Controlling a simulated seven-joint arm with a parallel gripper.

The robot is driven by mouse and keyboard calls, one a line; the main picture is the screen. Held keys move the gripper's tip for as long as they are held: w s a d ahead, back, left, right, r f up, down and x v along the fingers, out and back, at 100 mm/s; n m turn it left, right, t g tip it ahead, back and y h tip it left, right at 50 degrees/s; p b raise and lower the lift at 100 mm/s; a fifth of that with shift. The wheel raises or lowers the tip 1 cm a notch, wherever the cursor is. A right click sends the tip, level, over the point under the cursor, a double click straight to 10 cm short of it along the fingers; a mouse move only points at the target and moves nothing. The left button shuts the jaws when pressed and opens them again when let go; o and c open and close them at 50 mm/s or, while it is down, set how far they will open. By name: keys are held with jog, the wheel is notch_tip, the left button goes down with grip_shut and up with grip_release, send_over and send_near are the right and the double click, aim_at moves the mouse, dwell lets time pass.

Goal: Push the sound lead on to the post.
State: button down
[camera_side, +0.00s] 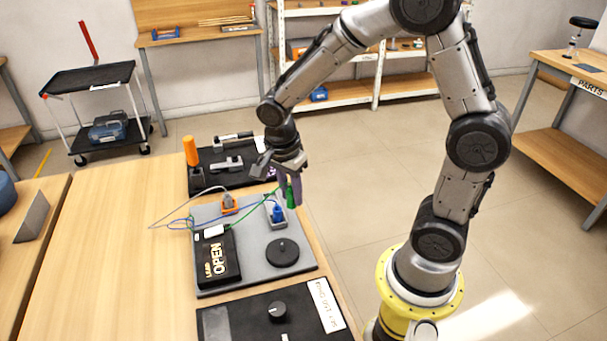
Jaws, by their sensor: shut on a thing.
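My gripper (288,192) points down over the far right part of a grey board (215,282). It is shut on the green plug (291,196) of a lead, which stands about upright between the fingers. A thin green wire (248,215) runs from the plug to the left. I cannot make out a bare post, nor tell whether the green plug touches the block.
An orange plug (228,201) with a grey wire and a black round knob (282,252) are on the board. Behind stands a black tray (204,183) with an orange-handled tool (190,151). A black panel (245,318) lies in front. The table is clear at left.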

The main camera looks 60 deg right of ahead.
jog(key=n, duration=0.2)
send_over(284, 249)
jog(key=shift+a+f, duration=0.15)
jog(key=shift+f, duration=0.4)
jog(key=shift+a+f, duration=0.15)
jog(key=shift+f, duration=0.35)
jog(key=shift+f, duration=2.1)
jog(key=shift+f, duration=0.7)
jog(key=shift+f, duration=0.35)
jog(key=shift+f, duration=0.35)
